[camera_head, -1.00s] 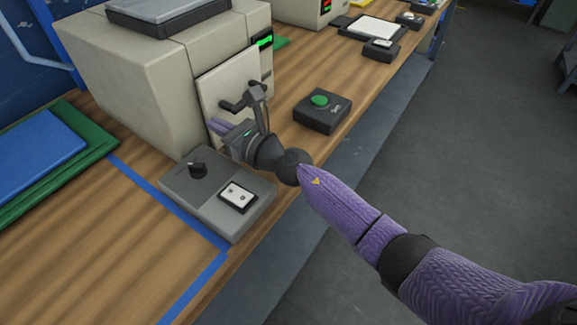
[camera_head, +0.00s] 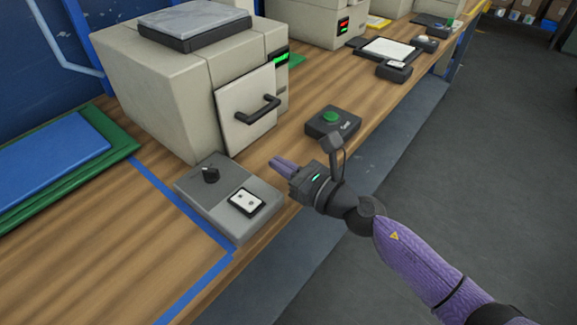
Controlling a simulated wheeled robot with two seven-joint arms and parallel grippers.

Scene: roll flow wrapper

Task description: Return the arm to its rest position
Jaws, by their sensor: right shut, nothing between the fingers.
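My right arm, with purple sleeve sections, comes in from the lower right in the head view. My right gripper (camera_head: 277,164) is shut and empty, with its purple fingers pointing left. It hovers near the bench's front edge, above and behind the grey control box (camera_head: 222,222) and in front of the beige machine's door. My left gripper is not in view.
The wooden bench (camera_head: 65,255) carries the beige machine (camera_head: 150,90), a black box with a green button (camera_head: 331,121), and a green tray with a blue pad (camera_head: 50,158). More devices stand farther back. The floor (camera_head: 470,175) to the right is clear.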

